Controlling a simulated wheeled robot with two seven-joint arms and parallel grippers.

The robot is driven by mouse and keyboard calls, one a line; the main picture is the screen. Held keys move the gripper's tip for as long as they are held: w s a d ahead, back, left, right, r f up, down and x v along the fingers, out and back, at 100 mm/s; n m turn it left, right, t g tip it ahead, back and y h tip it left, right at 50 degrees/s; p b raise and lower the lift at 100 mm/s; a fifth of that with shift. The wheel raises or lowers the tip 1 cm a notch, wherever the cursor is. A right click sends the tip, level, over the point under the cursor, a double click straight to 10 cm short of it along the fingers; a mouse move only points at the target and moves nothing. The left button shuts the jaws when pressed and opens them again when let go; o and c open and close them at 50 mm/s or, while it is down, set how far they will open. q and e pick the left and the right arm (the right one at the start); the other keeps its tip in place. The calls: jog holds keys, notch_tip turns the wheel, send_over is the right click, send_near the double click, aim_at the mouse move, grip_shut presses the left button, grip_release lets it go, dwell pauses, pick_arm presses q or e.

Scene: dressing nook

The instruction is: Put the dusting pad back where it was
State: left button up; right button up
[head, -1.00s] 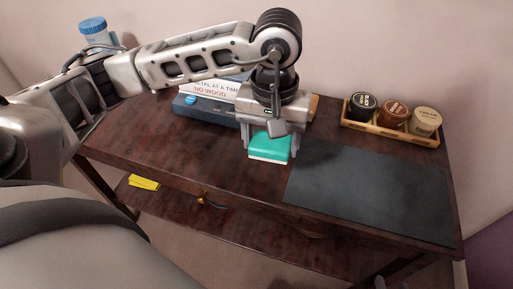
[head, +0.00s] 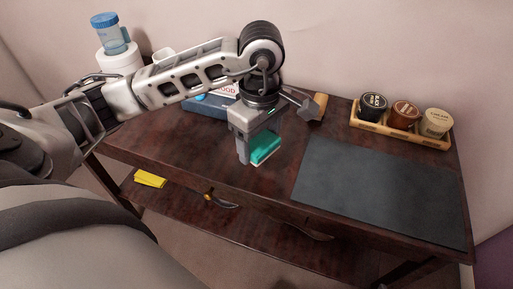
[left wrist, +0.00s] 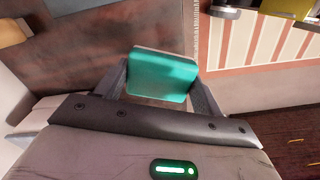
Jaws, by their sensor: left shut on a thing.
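The dusting pad is a teal block with a pale underside (head: 265,148). My left gripper (head: 258,150) is shut on it, above the dark wooden table (head: 200,150) near its front edge. In the left wrist view the pad (left wrist: 162,75) sits between the two fingers. I cannot tell exactly how far it is above the tabletop. My right gripper is not in view.
A dark mat (head: 375,190) covers the table's right part. A wooden tray (head: 445,145) of three tins stands behind it. A blue box (head: 205,104) is partly hidden by my arm. A yellow cloth (head: 150,178) lies on the lower shelf. The front-left tabletop is clear.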

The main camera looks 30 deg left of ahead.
aim_at(257, 140)
pick_arm(q)
jog(key=w+a+f, duration=0.1)
jog(key=f, duration=0.1)
jog(key=w+a+f, duration=0.1)
jog(key=f, duration=0.1)
jog(key=w+a+f, duration=0.1)
jog(key=w+f, duration=0.1)
jog(key=shift+a, duration=0.2)
jog(key=shift+w+f+p, duration=0.1)
jog(key=shift+f+p, duration=0.2)
jog(key=shift+f, duration=1.3)
jog(key=shift+f, duration=0.2)
jog(key=o, duration=0.9)
jog(key=shift+o, duration=0.2)
jog(key=shift+r, duration=0.15)
notch_tip(257, 140, up, 12)
jog(key=shift+b, duration=0.3)
